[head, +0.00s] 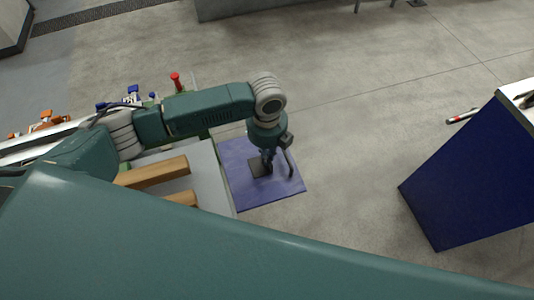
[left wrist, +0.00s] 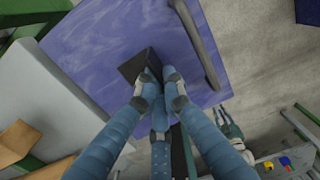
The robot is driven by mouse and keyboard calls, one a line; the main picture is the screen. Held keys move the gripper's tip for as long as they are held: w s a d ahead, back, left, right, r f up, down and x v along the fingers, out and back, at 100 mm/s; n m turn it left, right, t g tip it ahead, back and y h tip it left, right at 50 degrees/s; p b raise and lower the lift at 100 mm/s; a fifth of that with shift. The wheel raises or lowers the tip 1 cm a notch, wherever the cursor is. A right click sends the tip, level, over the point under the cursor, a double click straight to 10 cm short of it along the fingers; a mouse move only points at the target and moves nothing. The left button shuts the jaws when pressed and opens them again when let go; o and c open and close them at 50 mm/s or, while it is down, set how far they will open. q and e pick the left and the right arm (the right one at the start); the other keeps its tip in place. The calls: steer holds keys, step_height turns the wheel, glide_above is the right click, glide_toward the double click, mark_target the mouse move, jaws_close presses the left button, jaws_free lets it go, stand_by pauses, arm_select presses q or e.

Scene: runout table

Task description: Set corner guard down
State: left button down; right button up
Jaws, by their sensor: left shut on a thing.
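A small dark corner guard (head: 257,168) shows at the tip of my left gripper (head: 266,161), over the blue-purple mat (head: 288,190). In the left wrist view the dark corner guard (left wrist: 136,66) sticks out ahead of the fingertips, over the mat (left wrist: 95,45). My left gripper (left wrist: 160,82) is shut on its near end, and the fingers hide that part. I cannot tell whether the guard touches the mat. My right gripper is not in view.
A dark grey bar (left wrist: 203,45) runs across the mat's right side, beside the guard. A light grey surface with wooden blocks (head: 155,172) adjoins the mat on the left. A dark blue panel (head: 470,180) stands at right, with open concrete floor between.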

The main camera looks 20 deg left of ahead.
arm_select(q)
steer(key=c, duration=1.9)
jaws_free()
steer(key=shift+o, duration=0.2)
step_height(320, 180, up, 12)
steer(key=b, duration=0.2)
steer(key=shift+s, duration=0.1)
